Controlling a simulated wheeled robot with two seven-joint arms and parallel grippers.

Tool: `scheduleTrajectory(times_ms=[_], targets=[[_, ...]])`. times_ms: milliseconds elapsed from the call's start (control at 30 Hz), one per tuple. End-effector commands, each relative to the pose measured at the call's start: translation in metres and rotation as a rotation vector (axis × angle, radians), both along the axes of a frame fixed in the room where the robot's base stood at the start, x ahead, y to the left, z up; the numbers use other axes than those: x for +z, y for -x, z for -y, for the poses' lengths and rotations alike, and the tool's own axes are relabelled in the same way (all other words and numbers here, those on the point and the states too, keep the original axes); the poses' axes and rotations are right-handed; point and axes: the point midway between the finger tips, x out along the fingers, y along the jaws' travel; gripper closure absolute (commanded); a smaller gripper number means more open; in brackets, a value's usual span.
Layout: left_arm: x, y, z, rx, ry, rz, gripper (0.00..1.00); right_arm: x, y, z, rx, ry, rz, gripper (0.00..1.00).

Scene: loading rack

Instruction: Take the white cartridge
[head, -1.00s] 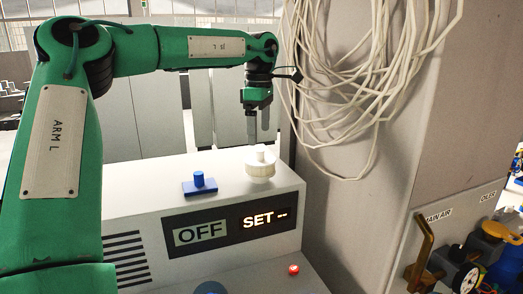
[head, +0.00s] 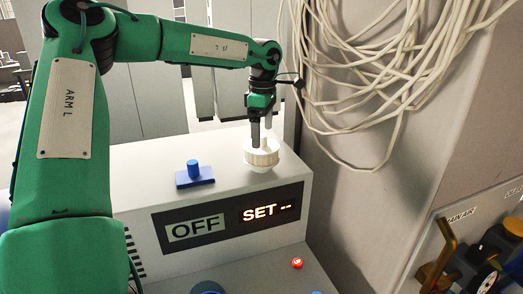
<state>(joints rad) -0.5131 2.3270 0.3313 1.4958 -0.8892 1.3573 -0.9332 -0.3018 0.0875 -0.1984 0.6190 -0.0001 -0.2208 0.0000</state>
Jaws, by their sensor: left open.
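The white cartridge (head: 261,155), round with a ribbed rim and a knob on top, sits at the right end of the grey machine's top. My left gripper (head: 262,144) points straight down over it. Its two grey fingers are apart, with their tips at the cartridge's knob, which they largely hide. I cannot tell whether the fingers touch the knob. My right gripper is not in view.
A blue block with a peg (head: 194,174) sits on the machine top (head: 150,165), left of the cartridge. The front panel (head: 228,219) reads OFF and SET. A red button (head: 297,263) glows below. Coiled white cables (head: 345,90) hang on the wall close to the right of my gripper.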

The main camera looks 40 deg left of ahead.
Motion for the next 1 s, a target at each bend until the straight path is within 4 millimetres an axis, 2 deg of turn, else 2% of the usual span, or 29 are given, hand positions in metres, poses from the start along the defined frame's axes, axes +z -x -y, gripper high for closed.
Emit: scheduleTrajectory(times_ms=[167,433,700,733,900,1000], targets=[[-0.012,0.003,-0.001,-0.001,0.001,-0.002,0.00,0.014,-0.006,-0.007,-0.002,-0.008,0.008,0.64],[-0.047,0.005,-0.002,0.000,0.000,-0.001,0.00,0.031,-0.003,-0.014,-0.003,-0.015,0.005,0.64],[-0.052,0.004,-0.002,0.000,-0.001,0.002,0.00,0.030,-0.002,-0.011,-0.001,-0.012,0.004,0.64],[-0.052,0.004,-0.002,0.000,-0.001,0.002,0.02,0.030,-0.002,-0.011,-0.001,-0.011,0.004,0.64],[-0.052,0.004,-0.002,0.000,-0.001,0.002,0.35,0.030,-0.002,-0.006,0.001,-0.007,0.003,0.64],[-0.052,0.004,-0.002,0.000,-0.001,0.002,0.37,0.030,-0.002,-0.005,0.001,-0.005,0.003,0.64]])
